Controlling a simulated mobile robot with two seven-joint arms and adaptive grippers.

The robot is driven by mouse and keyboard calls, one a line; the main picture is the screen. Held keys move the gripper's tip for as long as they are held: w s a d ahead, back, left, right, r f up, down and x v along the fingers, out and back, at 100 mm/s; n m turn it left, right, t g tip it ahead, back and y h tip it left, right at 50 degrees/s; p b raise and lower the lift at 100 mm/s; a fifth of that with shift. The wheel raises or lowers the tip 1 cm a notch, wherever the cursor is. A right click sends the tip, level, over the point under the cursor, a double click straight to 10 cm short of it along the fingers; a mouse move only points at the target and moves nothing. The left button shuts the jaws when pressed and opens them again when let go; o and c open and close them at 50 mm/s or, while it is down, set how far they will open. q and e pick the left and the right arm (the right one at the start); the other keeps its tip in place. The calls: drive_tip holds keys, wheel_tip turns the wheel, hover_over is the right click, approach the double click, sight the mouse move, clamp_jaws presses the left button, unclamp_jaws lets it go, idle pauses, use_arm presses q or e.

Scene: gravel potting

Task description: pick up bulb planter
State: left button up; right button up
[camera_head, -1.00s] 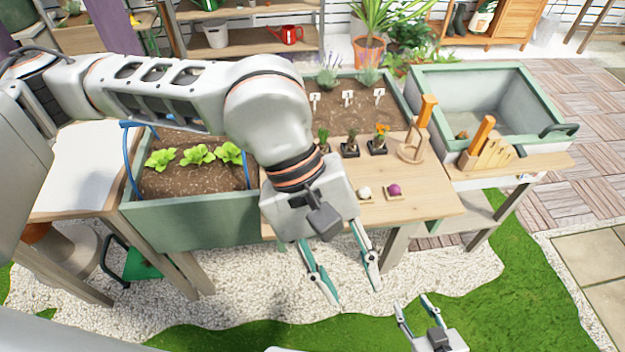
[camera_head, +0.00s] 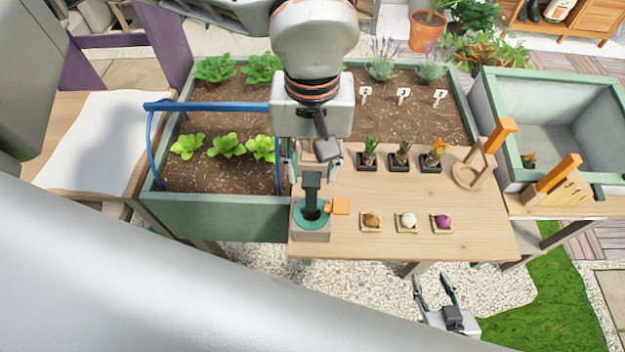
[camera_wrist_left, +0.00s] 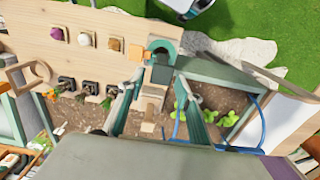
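The bulb planter (camera_head: 312,188), with a dark green handle, a teal round part and an orange tab, stands upright in a block at the left front of the wooden table. It also shows in the left wrist view (camera_wrist_left: 161,72). My left gripper (camera_head: 310,175) is open and hangs just behind the planter's handle. In the left wrist view, its two fingers (camera_wrist_left: 156,80) are spread, with the handle top showing between the tips. I cannot tell if they touch it. My right gripper (camera_head: 435,283) is open and empty, in front of the table's front edge.
Three small trays with bulbs (camera_head: 408,222) sit right of the planter. Three potted plants (camera_head: 400,160) stand behind them. The green planting bed (camera_head: 225,217) with a blue hoop adjoins on the left.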

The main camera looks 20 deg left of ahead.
sight(312, 196)
use_arm(q)
drive_tip(key=f, duration=0.4)
drive_tip(key=s+f, duration=0.1)
drive_tip(key=f, duration=0.2)
drive_tip(key=shift+d+p, duration=0.1)
drive_tip(key=shift+p, duration=0.2)
drive_tip(key=shift+f, duration=0.35)
clamp_jaws()
